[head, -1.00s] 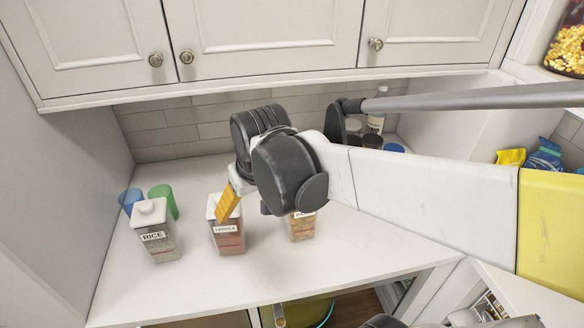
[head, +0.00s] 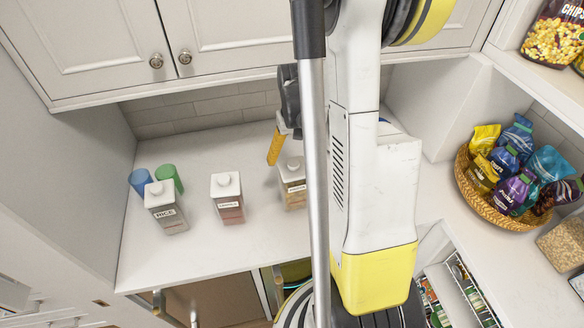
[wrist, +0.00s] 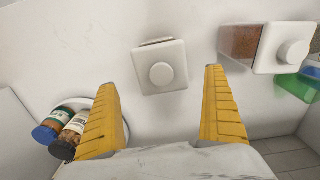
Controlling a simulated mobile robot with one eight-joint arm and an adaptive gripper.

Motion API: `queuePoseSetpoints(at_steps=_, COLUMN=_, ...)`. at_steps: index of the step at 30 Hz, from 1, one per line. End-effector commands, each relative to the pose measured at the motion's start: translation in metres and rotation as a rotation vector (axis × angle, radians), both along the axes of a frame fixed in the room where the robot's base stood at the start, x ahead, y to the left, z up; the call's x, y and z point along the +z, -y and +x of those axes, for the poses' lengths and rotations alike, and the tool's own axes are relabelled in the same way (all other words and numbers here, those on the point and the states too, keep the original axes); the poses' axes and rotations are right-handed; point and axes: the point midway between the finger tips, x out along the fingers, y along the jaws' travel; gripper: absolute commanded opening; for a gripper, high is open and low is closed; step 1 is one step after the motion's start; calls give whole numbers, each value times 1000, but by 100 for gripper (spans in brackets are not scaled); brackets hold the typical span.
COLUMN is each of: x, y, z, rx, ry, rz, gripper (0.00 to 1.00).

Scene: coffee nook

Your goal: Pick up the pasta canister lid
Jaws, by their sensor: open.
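The pasta canister (head: 294,197) is the rightmost of the labelled canisters on the counter. Its square white lid (head: 291,170) with a round knob is on top, partly hidden by my arm at the right. In the wrist view the lid (wrist: 147,56) shows from above, slightly tilted in the picture, with its knob between my fingertips. My gripper (wrist: 158,78) is open and empty, its yellow fingers apart on either side of the lid's near part. In the head view a yellow finger of my gripper (head: 273,150) is just left of and behind the lid.
The lentils canister (head: 228,198) and rice canister (head: 166,207) stand to the left. Blue (head: 141,181) and green (head: 169,178) cups are behind them. A snack basket (head: 470,190) is at the right.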

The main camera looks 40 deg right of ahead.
Motion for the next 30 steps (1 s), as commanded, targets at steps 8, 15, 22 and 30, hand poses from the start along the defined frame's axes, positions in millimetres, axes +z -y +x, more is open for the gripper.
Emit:
queuePoseSetpoints(at_steps=8, x=-38, y=-3, z=0, rx=1, ry=1, rz=0, gripper=100)
queuePoseSetpoints(at_steps=15, x=-53, y=-3, z=0, rx=1, ry=1, rz=0, gripper=100)
queuePoseSetpoints(at_steps=22, x=-53, y=-3, z=0, rx=1, ry=1, rz=0, gripper=72)
queuePoseSetpoints(at_steps=30, x=-53, y=-3, z=0, rx=1, ry=1, rz=0, gripper=46)
